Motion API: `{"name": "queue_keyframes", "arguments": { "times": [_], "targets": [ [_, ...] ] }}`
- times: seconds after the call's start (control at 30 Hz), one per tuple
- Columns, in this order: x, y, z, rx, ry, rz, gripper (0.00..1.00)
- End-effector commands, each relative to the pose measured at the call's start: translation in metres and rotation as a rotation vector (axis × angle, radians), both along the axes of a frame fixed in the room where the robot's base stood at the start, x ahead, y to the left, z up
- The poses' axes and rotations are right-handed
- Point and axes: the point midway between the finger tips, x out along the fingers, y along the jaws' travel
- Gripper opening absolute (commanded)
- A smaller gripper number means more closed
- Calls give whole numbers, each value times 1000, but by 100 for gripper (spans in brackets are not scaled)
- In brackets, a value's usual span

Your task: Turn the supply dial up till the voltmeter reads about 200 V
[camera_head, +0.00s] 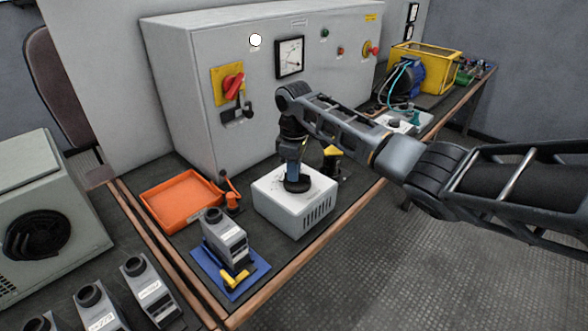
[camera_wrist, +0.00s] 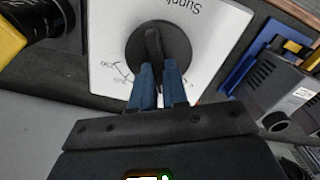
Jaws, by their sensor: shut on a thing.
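The supply unit is a white box (camera_head: 302,209) on the bench, with a black dial on its top. In the wrist view the dial (camera_wrist: 158,50) is a round black knob with a raised bar, on a white face (camera_wrist: 106,55) with printed scale marks. My gripper (camera_wrist: 158,82) points down at it and its blue fingers are shut on the dial's bar. In the head view my gripper (camera_head: 297,178) hides much of the dial. The voltmeter (camera_head: 290,57) is a square white-faced meter on the grey cabinet's front. Its needle is too small to read surely.
The grey cabinet (camera_head: 200,110) stands behind, with a red switch (camera_head: 233,84) on a yellow plate. An orange tray (camera_head: 182,200) and a grey device on a blue mat (camera_head: 230,272) lie to the left. A yellow-and-black object (camera_head: 331,160) stands close behind the supply unit.

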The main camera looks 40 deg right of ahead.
Motion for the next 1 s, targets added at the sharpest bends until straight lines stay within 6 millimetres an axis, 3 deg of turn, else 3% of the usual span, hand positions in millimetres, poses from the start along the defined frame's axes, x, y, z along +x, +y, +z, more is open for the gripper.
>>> {"name": "queue_keyframes", "arguments": {
  "times": [0.6, 1.0],
  "targets": [
    [1, -2, 2, 2, 3, -379, 0],
    [1, -4, 0, 0, 1, -484, 0]
  ]
}}
